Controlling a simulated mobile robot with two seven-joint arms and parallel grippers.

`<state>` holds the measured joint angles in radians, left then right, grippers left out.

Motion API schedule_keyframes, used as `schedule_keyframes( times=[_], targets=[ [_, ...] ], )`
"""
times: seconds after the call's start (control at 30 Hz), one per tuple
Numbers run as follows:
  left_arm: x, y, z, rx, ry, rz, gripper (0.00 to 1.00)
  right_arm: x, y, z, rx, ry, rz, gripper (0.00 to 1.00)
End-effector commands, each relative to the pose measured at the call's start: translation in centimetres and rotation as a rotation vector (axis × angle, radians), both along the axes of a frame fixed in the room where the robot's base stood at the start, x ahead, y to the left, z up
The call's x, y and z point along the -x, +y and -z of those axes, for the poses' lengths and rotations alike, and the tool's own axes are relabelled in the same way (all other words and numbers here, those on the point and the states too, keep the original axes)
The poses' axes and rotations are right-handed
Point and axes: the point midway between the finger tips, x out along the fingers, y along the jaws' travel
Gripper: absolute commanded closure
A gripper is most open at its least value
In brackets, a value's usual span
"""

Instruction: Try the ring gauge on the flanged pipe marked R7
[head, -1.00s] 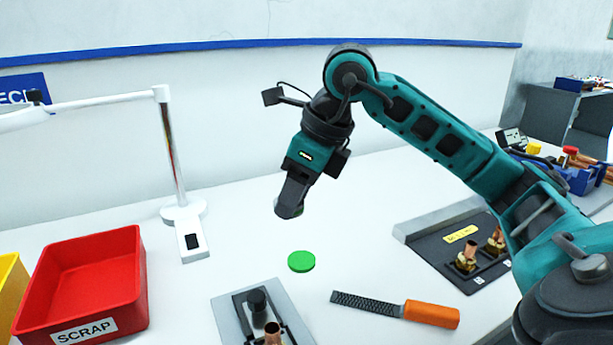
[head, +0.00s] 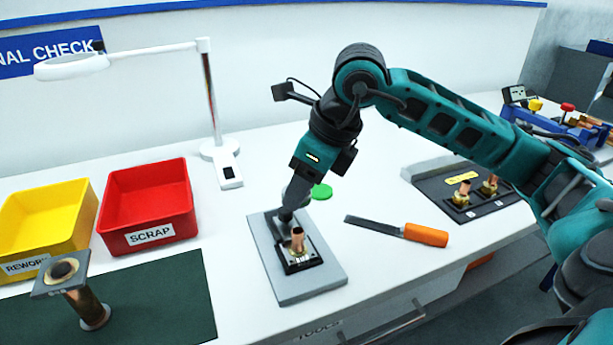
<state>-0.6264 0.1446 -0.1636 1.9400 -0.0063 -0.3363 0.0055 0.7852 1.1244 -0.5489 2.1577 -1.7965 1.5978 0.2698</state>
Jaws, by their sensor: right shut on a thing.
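My right gripper (head: 289,203) points down over the back part of a grey fixture plate (head: 318,288). It is shut on a small grey round thing, mostly hidden by the fingers, so I cannot tell for sure that it is the ring gauge. A short copper pipe (head: 297,240) stands upright in the plate's black holder, in front of the gripper and apart from it. Another flanged pipe (head: 88,306) stands on the dark green mat at the lower left, with a square flange on top. I cannot read an R7 mark on either. My left gripper is not in view.
A red SCRAP bin (head: 148,206) and a yellow REWORK bin (head: 45,215) stand at the left. A lamp (head: 213,110) stands behind. A green disc (head: 321,191) and an orange-handled file (head: 425,235) lie right of the gripper. A black tray (head: 480,207) holds copper fittings.

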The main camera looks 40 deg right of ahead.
Motion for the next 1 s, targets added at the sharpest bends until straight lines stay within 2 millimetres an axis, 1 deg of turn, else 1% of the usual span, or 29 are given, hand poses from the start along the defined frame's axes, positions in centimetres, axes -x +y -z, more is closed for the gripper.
schedule_keyframes(
  times=[0.3,0.47,0.67,1.0],
  targets=[
    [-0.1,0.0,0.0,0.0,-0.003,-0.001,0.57,0.0,0.0,0.0,-0.001,-0.001,0.0,0.89],
    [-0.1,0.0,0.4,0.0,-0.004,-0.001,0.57,0.0,0.0,0.2,0.0,-0.001,0.0,0.89],
    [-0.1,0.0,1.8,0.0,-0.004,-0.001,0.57,0.0,0.0,1.7,0.0,0.0,0.0,0.89],
    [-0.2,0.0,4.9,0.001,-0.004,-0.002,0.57,0.0,0.0,5.0,0.001,0.0,0.0,0.89]
  ],
)
